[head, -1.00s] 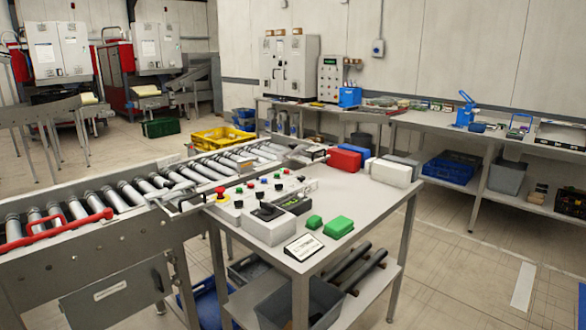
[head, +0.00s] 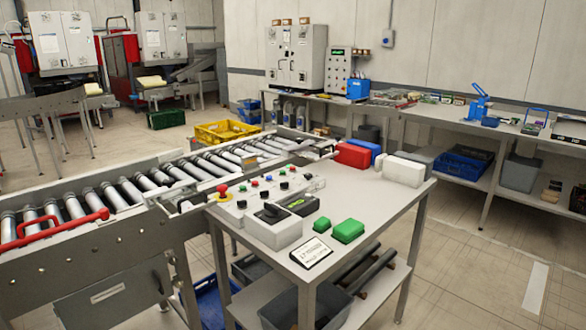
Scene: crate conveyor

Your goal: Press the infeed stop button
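A control panel (head: 238,202) sits on the metal side table, next to the roller conveyor. It carries a red mushroom button on a yellow base (head: 222,190) at its left end. Several small red, green, blue and black buttons and knobs stand in rows on it. Their labels are too small to read, so I cannot tell which one is the infeed stop button. A grey box with a black knob (head: 270,213) and a small display (head: 297,204) stands in front of the panel. Neither of my grippers shows in the head view.
The side table (head: 372,222) also holds green blocks (head: 348,230), a white sign (head: 311,252), a red box (head: 352,155) and a white box (head: 404,172). The roller conveyor (head: 100,257) runs along its left side, with no crate on the visible rollers. Open floor lies to the right.

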